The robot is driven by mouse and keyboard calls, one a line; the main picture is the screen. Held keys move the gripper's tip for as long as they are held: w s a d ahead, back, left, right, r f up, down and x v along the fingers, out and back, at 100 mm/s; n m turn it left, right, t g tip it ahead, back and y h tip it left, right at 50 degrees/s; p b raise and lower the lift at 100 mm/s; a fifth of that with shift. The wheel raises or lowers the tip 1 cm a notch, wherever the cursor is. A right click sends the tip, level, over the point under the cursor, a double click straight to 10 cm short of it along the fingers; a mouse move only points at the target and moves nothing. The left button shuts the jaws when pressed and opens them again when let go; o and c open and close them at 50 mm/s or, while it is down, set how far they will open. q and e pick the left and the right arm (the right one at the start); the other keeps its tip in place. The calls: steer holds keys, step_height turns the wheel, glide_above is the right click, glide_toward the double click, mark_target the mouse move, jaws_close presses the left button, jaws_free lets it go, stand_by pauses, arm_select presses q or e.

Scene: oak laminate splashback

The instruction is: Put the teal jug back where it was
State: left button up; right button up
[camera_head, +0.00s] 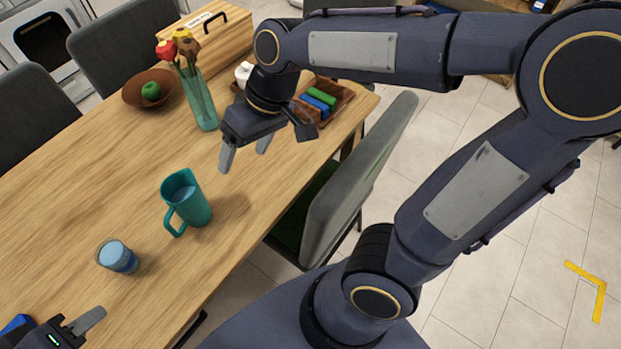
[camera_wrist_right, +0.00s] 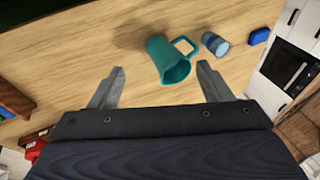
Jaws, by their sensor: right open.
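The teal jug (camera_head: 193,208) stands upright on the wooden table, its handle toward the lower left in the head view. It also shows in the right wrist view (camera_wrist_right: 167,62), beyond and between the open fingers. My right gripper (camera_head: 243,158) is open and empty above the table, apart from the jug, up and to the right of it. Its fingers also show in the right wrist view (camera_wrist_right: 158,88). My left gripper (camera_head: 88,321) is at the lower left corner of the head view; only one finger shows clearly.
A blue cup (camera_head: 118,257) stands left of the jug. A glass vase (camera_head: 201,105) with flowers, a brown bowl (camera_head: 134,92) with a green apple, a wooden box (camera_head: 222,38) and a tray (camera_head: 334,112) of coloured blocks stand further back. A grey chair (camera_head: 352,185) is at the table's edge.

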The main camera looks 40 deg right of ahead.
steer(key=s+d+f+m+t, duration=0.1)
steer(key=s+d+m+t, duration=0.1)
steer(key=s, duration=0.4)
steer(key=s+d+m+t+h, duration=0.1)
steer(key=s+d+m+t, duration=0.1)
steer(key=s+d, duration=0.2)
steer(key=shift+s+d+f, duration=0.35)
steer(key=shift+s, duration=0.65)
